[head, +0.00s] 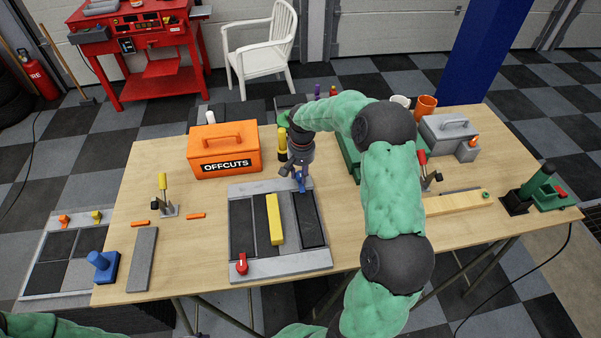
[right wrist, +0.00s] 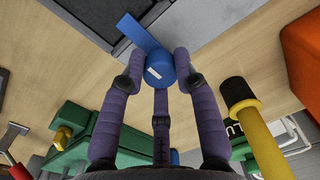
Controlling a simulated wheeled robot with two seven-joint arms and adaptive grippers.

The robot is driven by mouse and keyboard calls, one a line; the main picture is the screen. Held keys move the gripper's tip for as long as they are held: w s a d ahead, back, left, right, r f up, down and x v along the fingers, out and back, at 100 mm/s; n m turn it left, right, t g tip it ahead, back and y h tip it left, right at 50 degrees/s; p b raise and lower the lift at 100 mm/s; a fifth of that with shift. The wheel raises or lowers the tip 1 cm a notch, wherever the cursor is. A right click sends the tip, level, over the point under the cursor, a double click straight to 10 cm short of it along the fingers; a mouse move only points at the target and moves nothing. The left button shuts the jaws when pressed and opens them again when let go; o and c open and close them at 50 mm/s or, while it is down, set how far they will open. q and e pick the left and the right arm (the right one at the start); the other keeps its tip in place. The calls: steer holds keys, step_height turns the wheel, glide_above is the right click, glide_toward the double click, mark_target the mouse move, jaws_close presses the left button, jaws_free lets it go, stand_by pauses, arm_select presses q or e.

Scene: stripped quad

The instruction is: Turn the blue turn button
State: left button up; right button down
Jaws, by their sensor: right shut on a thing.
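The blue turn button (head: 301,184) is at the back right corner of the grey tray frame (head: 262,272). In the right wrist view the button (right wrist: 158,67) shows a round blue hub with a pale mark and a flat blue arm pointing up and left. My right gripper (head: 300,170) comes down over it from behind. Its three purple fingers (right wrist: 160,75) close around the hub, two at the sides and one below. The fingers hide part of the button in the head view. My left gripper is out of view.
A red turn button (head: 241,266) sits at the tray's front left. A yellow bar (head: 275,219) lies in the tray. An orange OFFCUTS box (head: 225,160) stands behind. A yellow-and-black tool (right wrist: 252,125) stands close beside my fingers.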

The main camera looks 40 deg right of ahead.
mark_target(301, 173)
steer(key=shift+w, duration=0.15)
steer(key=c, duration=0.9)
jaws_free()
steer(key=shift+c, duration=0.2)
step_height(301, 173, up, 12)
steer(key=shift+d, duration=0.15)
